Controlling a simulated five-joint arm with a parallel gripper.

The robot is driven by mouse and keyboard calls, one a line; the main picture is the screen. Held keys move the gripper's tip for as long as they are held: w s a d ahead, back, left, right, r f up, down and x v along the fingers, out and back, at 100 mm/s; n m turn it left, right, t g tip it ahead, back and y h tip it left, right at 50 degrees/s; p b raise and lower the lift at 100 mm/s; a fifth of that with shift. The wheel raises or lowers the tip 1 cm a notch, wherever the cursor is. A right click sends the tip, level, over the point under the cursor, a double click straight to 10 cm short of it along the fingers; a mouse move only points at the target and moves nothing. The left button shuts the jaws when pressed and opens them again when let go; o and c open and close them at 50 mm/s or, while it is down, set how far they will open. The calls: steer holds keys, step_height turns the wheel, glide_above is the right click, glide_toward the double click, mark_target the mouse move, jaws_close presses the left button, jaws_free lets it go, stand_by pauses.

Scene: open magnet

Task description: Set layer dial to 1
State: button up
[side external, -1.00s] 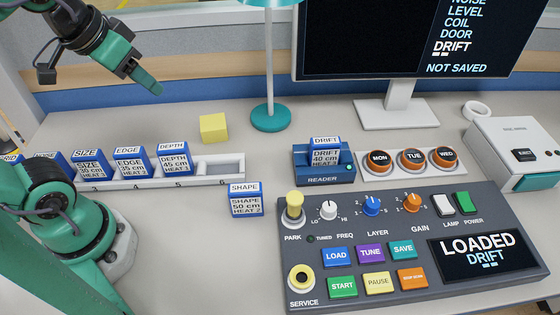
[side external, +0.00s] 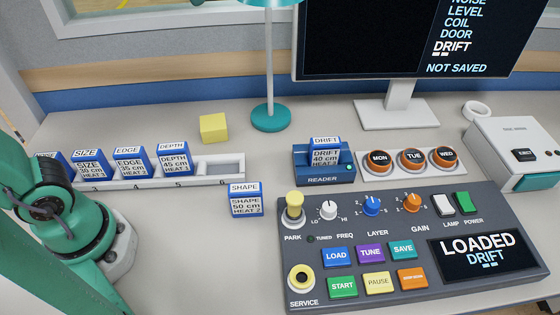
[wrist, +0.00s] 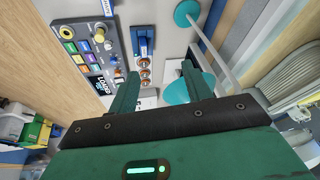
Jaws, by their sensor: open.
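The layer dial (side external: 372,205) is a blue knob on the grey control panel (side external: 300,240), between the white FREQ dial (side external: 328,210) and the orange GAIN dial (side external: 412,202). Small marks ring it, too small to read, so I cannot tell its setting. My gripper is out of the side view. In the wrist view, my gripper (wrist: 160,69) is open, its two green fingers apart with nothing held between them. The control panel also shows at the upper left of the wrist view (wrist: 108,67), away from the fingers.
The yellow PARK knob (side external: 294,205) stands left of the dials. The reader (side external: 322,177) holds the DRIFT block behind the panel. The SHAPE block (side external: 246,200) stands left of the panel. The lamp (side external: 270,117) and monitor (side external: 400,100) rise at the back.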

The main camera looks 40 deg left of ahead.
steer(key=w+d+r+m+g, duration=0.1)
steer(key=w+d+r+m, duration=0.1)
steer(key=w+d+m, duration=0.3)
steer(key=m+g, duration=0.3)
steer(key=m, duration=0.9)
glide_above(373, 203)
step_height(373, 203, down, 9)
steer(key=shift+y, duration=0.3)
step_height(373, 203, down, 23)
steer(key=shift+s+a+r, duration=0.1)
steer(key=shift+s, duration=0.05)
steer(key=shift+f, duration=0.45)
steer(key=shift+f, duration=0.1)
steer(key=shift+f, duration=3.75)
steer(key=shift+c, duration=0.4)
